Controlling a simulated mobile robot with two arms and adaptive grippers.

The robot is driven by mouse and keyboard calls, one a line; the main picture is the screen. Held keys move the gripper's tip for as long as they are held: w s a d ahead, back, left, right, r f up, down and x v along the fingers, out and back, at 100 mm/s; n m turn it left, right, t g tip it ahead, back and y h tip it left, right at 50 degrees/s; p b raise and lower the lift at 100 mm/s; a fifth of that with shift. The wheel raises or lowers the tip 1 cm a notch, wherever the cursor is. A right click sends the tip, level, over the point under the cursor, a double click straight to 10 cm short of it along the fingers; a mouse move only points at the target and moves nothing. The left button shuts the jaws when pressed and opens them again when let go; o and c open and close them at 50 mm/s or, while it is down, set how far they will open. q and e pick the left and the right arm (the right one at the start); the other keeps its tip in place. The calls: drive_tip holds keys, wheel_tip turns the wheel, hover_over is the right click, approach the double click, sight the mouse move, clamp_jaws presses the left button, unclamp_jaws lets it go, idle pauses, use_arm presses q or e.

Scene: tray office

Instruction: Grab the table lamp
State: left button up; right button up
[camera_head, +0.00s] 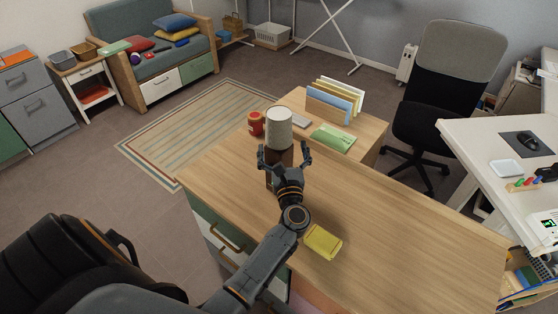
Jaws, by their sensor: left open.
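The table lamp stands upright on the wooden desk (400,235), near its far left part. It has a pale cylindrical shade (279,127) and a dark brown base (273,158). My left gripper (284,150) is open, with one finger on each side of the lamp's base, just below the shade. The gripper hides part of the base, and I cannot tell whether the fingers touch it. My right gripper is not in view.
A red mug (255,123) stands close left of the lamp. A file rack (328,108) and a green booklet (333,138) lie beyond it to the right. A yellow notebook (322,242) lies near my forearm. The desk's right half is clear.

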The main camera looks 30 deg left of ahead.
use_arm(q)
drive_tip(key=x, duration=0.4)
drive_tip(key=shift+w+a+f, duration=0.1)
drive_tip(key=shift+w+a, duration=0.05)
drive_tip(key=shift+a, duration=0.25)
drive_tip(key=shift+c, duration=0.2)
drive_tip(key=c, duration=1.8)
drive_tip(key=shift+r, duration=0.2)
drive_tip(key=shift+c, duration=0.5)
drive_tip(key=shift+p, duration=0.3)
